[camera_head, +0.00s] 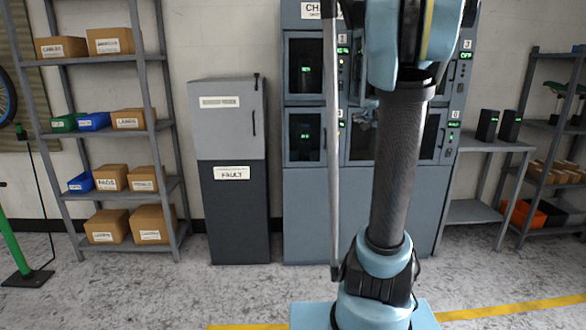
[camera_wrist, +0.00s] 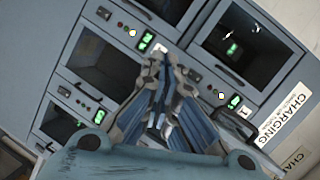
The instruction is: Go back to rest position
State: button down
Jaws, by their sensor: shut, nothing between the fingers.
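My gripper (camera_wrist: 158,64) shows in the wrist view with its fingers together and nothing between them. Beyond it, in that view, is the grey-blue charging cabinet (camera_wrist: 202,77), tilted in the picture, with dark-windowed compartments and green displays. In the head view my arm rises in front of the same cabinet (camera_head: 310,215) and hides part of it. I cannot clearly make out my gripper in the head view. Dark devices with green lights show behind the left compartment windows.
A shelf rack (camera_head: 153,95) with cardboard boxes and blue and green bins stands left. Right are a table (camera_head: 485,147) with two black devices and another rack (camera_head: 532,90). The floor (camera_head: 130,285) in front is clear.

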jog(key=s+a+f+n+g, duration=0.4)
jog(key=s+a+f, duration=0.25)
jog(key=s, duration=0.35)
jog(key=s+a+f+n+g, duration=0.3)
jog(key=s+a+f, duration=0.3)
jog(key=s+f, duration=0.3)
jog(key=s+d+f+n+g+h, duration=0.2)
jog(key=s+f, duration=0.4)
jog(key=s, duration=0.4)
jog(key=s+d+f+n+g+h, duration=0.2)
jog(key=s+f, duration=0.4)
jog(key=s, duration=0.4)
jog(key=shift+s+d+f+g, duration=0.4)
jog(key=shift+d+g, duration=0.15)
jog(key=shift+g, duration=0.05)
jog(key=shift+w, duration=0.15)
jog(key=shift+w+f, duration=0.2)
jog(key=shift+w, duration=0.15)
jog(key=shift+a, duration=0.15)
